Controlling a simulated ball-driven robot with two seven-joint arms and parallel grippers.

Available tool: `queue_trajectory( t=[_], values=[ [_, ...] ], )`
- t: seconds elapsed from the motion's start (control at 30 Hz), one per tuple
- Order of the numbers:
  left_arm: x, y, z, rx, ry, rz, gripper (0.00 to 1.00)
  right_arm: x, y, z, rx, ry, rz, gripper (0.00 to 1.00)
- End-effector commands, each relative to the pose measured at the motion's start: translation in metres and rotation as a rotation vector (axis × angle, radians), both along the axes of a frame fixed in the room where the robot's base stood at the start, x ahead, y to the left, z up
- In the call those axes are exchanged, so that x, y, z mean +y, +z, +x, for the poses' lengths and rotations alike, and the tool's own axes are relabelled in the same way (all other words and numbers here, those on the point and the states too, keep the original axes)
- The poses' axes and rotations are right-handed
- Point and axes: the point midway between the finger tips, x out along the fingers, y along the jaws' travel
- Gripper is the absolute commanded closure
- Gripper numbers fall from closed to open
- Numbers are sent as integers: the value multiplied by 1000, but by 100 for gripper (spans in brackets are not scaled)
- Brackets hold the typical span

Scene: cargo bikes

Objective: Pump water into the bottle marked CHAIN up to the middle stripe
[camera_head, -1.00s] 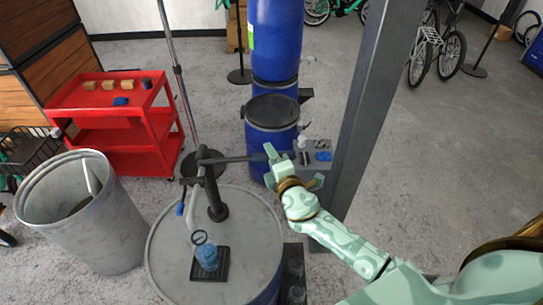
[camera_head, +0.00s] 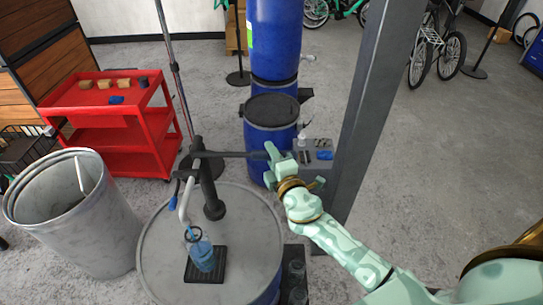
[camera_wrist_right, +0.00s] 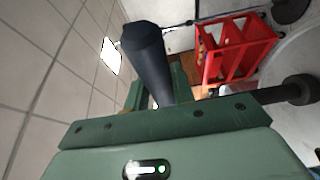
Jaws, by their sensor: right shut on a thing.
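The bottle (camera_head: 202,258) is small, see-through and blue-tinted, upright on a black mat (camera_head: 191,276) on the drum lid (camera_head: 161,252). The pump's spout (camera_head: 185,198) comes down over its mouth. Its marking, stripes and water level are too small to read. The dark hand pump (camera_head: 208,185) stands on the lid, with its lever (camera_head: 235,154) reaching right, nearly level. My right gripper (camera_head: 276,157) is shut on the lever's end. In the right wrist view the dark grip (camera_wrist_right: 150,65) stands between the jaws. My left gripper is not in view.
A grey metal bin (camera_head: 75,220) stands left of the drum, with a red cart (camera_head: 115,125) behind. Blue barrels (camera_head: 272,140) stand behind the pump. A dark post (camera_head: 365,110) rises close behind my right arm. Open floor lies to the right.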

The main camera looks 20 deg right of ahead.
Motion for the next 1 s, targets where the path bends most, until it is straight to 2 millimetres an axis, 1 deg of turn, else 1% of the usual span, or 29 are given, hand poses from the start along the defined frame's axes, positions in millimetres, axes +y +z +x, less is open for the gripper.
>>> queue_trajectory(
  t=[0.03,0.1,0.37,0.47,0.57,0.67,0.9,1.0],
  values=[
    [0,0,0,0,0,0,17,0,1,0,0,0,-2,70],
    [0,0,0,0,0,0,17,0,0,0,-1,0,-3,53],
    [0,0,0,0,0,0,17,0,0,0,-1,0,-3,53],
    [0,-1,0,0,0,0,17,0,-1,-6,0,0,-3,53],
    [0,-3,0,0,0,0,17,1,-2,-20,1,1,-2,53],
    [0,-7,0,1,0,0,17,3,-3,-44,3,0,-2,53],
    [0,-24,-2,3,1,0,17,6,-5,-111,3,0,-1,53],
    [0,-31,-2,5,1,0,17,8,-5,-133,3,-1,0,53]
  ],
)
